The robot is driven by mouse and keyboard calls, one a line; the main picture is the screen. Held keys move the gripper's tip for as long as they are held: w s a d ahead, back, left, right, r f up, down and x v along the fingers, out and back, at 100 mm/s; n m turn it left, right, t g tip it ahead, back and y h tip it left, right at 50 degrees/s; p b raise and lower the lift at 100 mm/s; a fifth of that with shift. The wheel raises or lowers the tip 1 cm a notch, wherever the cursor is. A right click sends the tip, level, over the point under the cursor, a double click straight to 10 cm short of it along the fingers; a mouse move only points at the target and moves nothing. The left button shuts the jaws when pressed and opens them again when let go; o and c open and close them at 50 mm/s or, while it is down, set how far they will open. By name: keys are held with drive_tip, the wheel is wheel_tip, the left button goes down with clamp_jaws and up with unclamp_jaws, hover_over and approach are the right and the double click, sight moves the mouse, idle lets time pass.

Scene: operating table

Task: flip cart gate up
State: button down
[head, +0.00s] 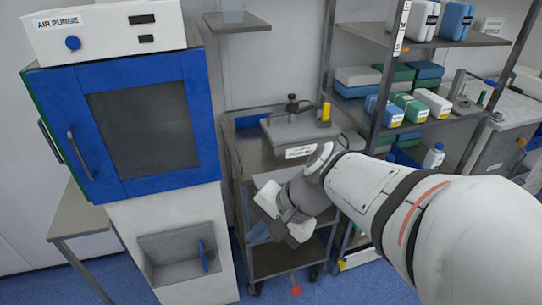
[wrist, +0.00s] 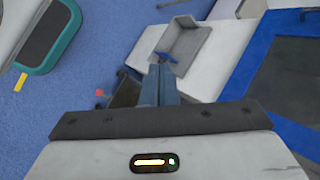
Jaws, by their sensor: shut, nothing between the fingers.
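The grey metal cart (head: 285,258) stands in the middle of the head view, between the white cabinet and the shelf rack. It has an upper deck and a lower shelf. I cannot clearly make out its gate; my arm covers part of its front. My gripper (head: 257,234) is in front of the cart, above the lower shelf, pointing down and left. In the wrist view its blue-grey fingers (wrist: 160,84) are together with nothing between them. I cannot tell whether they touch the cart.
A white cabinet (head: 165,225) with a blue-framed door (head: 205,125) stands left of the cart. Its open niche holds a blue lever (head: 204,256). A shelf rack (head: 455,42) with boxes stands right. A grey unit (head: 300,132) sits on the cart. Blue floor (head: 345,290) lies in front.

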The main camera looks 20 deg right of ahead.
drive_tip(key=w+d+f+m+t+y+b, duration=0.45)
drive_tip(key=w+f+m+t+b, duration=0.45)
drive_tip(key=w+f+m+b, duration=0.6)
drive_tip(key=d+f+m+t+h+b, duration=0.3)
drive_tip(key=d+m+t+h+b, duration=0.5)
drive_tip(key=d, duration=1)
drive_tip(key=m+h+b, duration=0.2)
drive_tip(key=m+b, duration=0.2)
drive_tip(key=shift+f+t, duration=0.15)
drive_tip(key=shift+t, duration=0.15)
drive_tip(key=b+x, duration=0.2)
drive_tip(key=x, duration=0.7)
drive_tip(key=shift+w, duration=0.4)
